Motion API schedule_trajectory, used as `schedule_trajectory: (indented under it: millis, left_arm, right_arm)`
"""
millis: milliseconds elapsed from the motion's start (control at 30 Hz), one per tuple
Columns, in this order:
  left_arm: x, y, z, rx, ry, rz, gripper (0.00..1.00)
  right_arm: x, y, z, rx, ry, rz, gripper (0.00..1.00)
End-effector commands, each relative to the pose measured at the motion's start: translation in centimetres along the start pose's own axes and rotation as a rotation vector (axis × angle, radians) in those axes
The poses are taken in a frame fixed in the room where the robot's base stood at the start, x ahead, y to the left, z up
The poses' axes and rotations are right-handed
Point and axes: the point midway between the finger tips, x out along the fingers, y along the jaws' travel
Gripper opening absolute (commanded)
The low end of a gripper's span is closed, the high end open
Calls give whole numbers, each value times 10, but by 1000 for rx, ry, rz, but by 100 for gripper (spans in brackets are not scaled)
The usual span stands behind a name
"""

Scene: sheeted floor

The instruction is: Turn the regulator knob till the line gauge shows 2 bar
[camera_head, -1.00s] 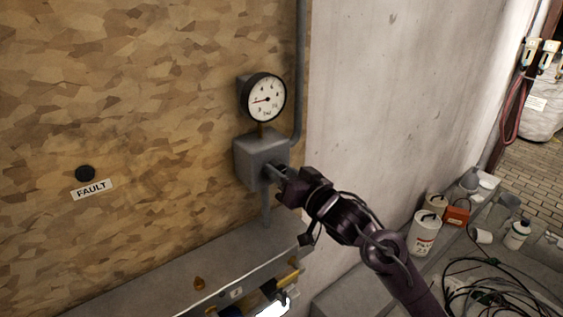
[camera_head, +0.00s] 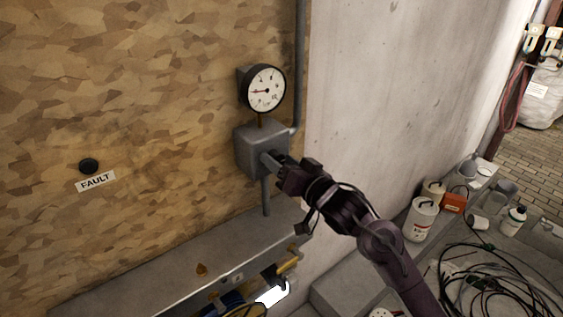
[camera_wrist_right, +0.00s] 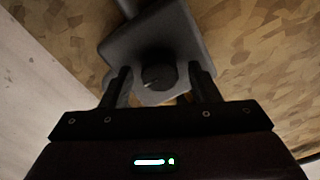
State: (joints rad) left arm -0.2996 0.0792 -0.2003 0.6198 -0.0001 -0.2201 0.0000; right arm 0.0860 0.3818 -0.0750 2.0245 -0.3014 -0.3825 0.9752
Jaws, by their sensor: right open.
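The round white line gauge (camera_head: 263,90) with a black rim is on the board in the head view. Its red needle points left, about level; the digits are too small to read surely. Below it is the grey regulator box (camera_head: 258,145). In the right wrist view the dark round knob (camera_wrist_right: 158,76) with a pale mark sits on the box front. My right gripper (camera_head: 275,164) is at the box front. Its open fingers (camera_wrist_right: 160,72) stand on either side of the knob, with gaps visible. My left gripper is not in view.
A FAULT label (camera_head: 96,181) sits under a black button (camera_head: 89,166). White containers (camera_head: 422,218) and black cables (camera_head: 485,285) lie at the right.

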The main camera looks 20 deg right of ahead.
Motion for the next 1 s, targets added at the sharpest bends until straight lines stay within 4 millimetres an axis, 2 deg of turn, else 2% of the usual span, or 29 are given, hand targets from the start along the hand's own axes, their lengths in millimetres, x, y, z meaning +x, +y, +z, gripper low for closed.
schedule_trajectory:
  millis: [167, 400, 500, 633, 1000]
  left_arm:
    - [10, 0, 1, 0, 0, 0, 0]
    - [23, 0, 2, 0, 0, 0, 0]
    - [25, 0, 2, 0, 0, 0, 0]
    - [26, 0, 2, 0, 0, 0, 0]
    - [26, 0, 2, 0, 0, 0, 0]
  right_arm:
    - [-21, 2, 4, -2, -1, 1, 55]
    - [-61, 2, 3, -2, -1, 2, 55]
    - [-71, 2, 2, 0, 0, 1, 55]
    - [-77, 1, 1, 0, 0, 1, 55]
    - [-77, 0, 0, 0, 0, 1, 55]
